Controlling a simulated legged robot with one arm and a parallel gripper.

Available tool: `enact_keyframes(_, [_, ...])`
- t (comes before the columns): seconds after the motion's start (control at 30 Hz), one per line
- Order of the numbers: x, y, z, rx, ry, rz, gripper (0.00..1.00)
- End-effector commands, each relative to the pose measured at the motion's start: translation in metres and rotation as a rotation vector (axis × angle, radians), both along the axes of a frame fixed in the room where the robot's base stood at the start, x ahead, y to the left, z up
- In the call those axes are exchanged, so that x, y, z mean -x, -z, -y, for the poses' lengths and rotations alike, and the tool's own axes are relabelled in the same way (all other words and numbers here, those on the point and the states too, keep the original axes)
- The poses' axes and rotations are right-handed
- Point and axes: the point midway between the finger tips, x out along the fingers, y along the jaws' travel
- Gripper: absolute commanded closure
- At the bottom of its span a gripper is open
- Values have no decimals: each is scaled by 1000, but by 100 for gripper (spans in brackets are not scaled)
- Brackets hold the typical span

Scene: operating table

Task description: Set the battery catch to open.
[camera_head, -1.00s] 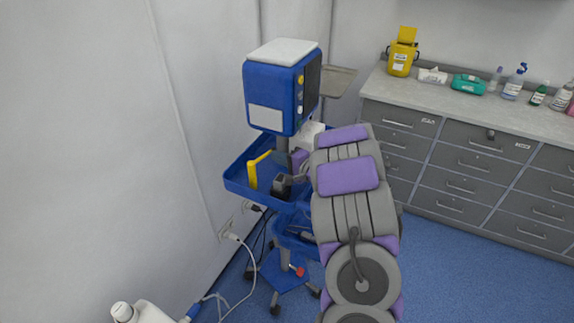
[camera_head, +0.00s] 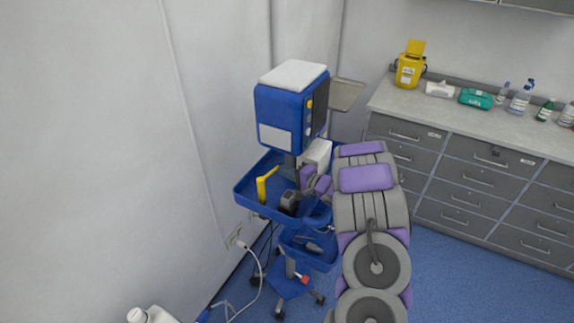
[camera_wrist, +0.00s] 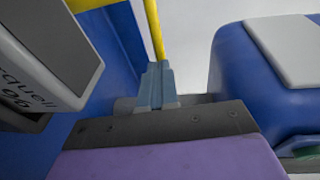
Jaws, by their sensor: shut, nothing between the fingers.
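A blue monitor (camera_head: 290,115) with a white top stands on a pole above a blue cart tray (camera_head: 245,190). It also shows at the right of the wrist view (camera_wrist: 235,85). I cannot make out a battery catch in either view. My gripper (camera_wrist: 157,85) shows in the wrist view with its blue-grey fingers together and empty. It points into the tray area, left of the monitor and near a yellow upright piece (camera_wrist: 155,30). In the head view my arm partly hides the tray's right side, and the fingertips are hard to make out.
A dark grey device (camera_head: 289,202) sits in the tray; a grey lettered box (camera_wrist: 45,60) is close at the wrist view's left. A white box (camera_head: 318,154) stands behind my wrist. A lower blue tray (camera_head: 318,258) hangs below. A wall is at left, a counter (camera_head: 450,115) at right.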

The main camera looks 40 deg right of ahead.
Motion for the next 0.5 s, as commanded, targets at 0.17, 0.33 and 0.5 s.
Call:
enact_keyframes(0.17, [-3,-5,0,-5,-16,2,100])
enact_keyframes(0.33, [-9,-5,0,-4,-20,4,100])
enact_keyframes(0.5, [-14,-5,0,-3,-20,5,100])
